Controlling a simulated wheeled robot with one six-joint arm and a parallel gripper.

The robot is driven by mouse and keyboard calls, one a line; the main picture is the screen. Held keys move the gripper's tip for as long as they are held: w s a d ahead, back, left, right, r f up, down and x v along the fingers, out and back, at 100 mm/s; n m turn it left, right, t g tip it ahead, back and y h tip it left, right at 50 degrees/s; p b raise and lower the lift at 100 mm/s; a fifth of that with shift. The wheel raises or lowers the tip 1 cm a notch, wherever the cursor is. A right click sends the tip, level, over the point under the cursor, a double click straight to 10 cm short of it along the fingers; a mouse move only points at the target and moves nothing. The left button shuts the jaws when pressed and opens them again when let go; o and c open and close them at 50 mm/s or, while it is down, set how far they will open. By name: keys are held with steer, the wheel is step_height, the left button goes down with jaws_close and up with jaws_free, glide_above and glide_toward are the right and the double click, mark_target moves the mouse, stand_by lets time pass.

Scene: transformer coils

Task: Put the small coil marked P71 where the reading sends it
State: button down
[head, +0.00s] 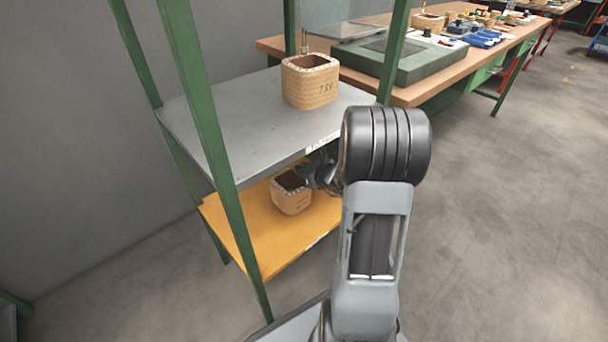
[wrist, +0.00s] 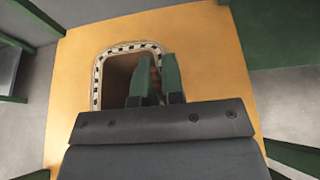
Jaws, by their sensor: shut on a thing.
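A small tan coil (head: 291,200) with an open dark middle is at the yellow lower shelf (head: 240,232); its marking cannot be read. It appears to rest on the board. My gripper (head: 318,178) reaches in from the right, partly hidden by my arm. In the wrist view, the gripper's green fingers (wrist: 154,78) are shut on the near right wall of this coil (wrist: 98,80), one finger inside its opening. A second tan coil (head: 310,84) stands upright on the grey upper shelf (head: 225,120); its dark marking is too small to read surely.
Green posts (head: 200,95) frame the shelves, and the grey shelf lies close above the gripper. A white label (head: 323,143) sits on its front edge, unreadable. Behind stands a wooden bench (head: 420,92) with a green-grey device (head: 400,62) and blue trays. Floor at right is clear.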

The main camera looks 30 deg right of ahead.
steer(key=shift+f, duration=0.65)
steer(key=shift+f+b, duration=0.15)
steer(key=shift+b, duration=0.15)
steer(key=c, duration=1.2)
jaws_free()
steer(key=shift+c, duration=0.2)
steer(key=shift+r, duration=0.25)
steer(key=shift+s+d+r+p, duration=0.15)
steer(key=shift+s+p, duration=0.15)
steer(key=shift+p, duration=0.15)
steer(key=p+v, duration=0.3)
steer(key=v, duration=0.8)
steer(key=shift+s+p, duration=0.2)
steer(key=shift+p, duration=0.2)
